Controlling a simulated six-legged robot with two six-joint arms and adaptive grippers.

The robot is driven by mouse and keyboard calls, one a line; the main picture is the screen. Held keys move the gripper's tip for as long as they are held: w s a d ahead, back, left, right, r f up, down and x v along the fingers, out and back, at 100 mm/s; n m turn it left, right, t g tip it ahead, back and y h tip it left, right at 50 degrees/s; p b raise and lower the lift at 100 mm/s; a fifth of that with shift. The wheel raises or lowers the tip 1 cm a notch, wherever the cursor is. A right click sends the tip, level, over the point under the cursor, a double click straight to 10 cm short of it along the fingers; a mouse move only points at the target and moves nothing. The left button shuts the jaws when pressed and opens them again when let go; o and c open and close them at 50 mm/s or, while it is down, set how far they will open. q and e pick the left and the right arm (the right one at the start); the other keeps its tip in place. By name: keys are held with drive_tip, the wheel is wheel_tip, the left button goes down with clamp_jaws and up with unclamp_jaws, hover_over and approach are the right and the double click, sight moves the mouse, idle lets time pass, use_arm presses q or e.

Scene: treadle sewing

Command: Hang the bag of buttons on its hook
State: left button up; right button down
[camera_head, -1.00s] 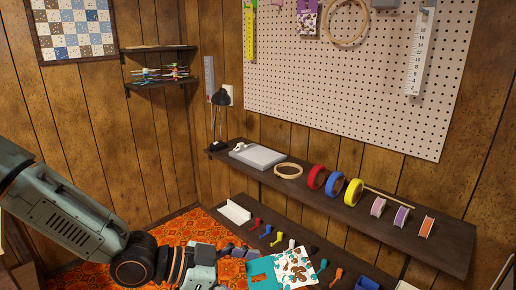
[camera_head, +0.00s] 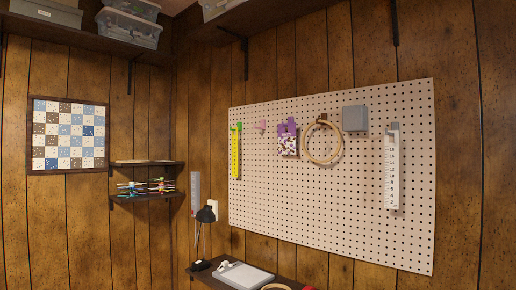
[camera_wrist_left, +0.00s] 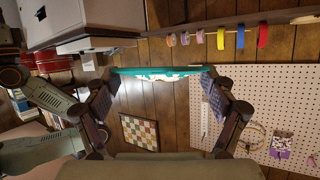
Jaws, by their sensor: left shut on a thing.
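In the left wrist view my left gripper (camera_wrist_left: 162,78) is shut on a flat teal-and-white thing (camera_wrist_left: 160,71), seen edge-on between its fingertips. It seems to be the bag of buttons, but its face is hidden. In the head view the pegboard (camera_head: 380,235) hangs on the wood wall. A small pink hook (camera_head: 260,126) on it looks empty, left of a purple-topped patterned bag (camera_head: 288,145). The held thing and both grippers are out of the head view. My right gripper is in neither view.
The pegboard also carries a yellow ruler (camera_head: 235,157), a wooden hoop (camera_head: 305,150), a grey box (camera_head: 354,118) and a white ruler (camera_head: 393,175). A black lamp (camera_head: 205,215) stands below left. Small wall shelves (camera_head: 148,196) hold colourful items. Storage boxes (camera_head: 128,27) sit above.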

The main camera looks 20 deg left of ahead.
use_arm(q)
drive_tip(key=shift+a, duration=0.2)
drive_tip(key=f, duration=0.3)
drive_tip(key=s+f, duration=0.1)
drive_tip(key=f, duration=0.1)
drive_tip(key=shift+s+f, duration=0.1)
drive_tip(key=shift+f, duration=0.3)
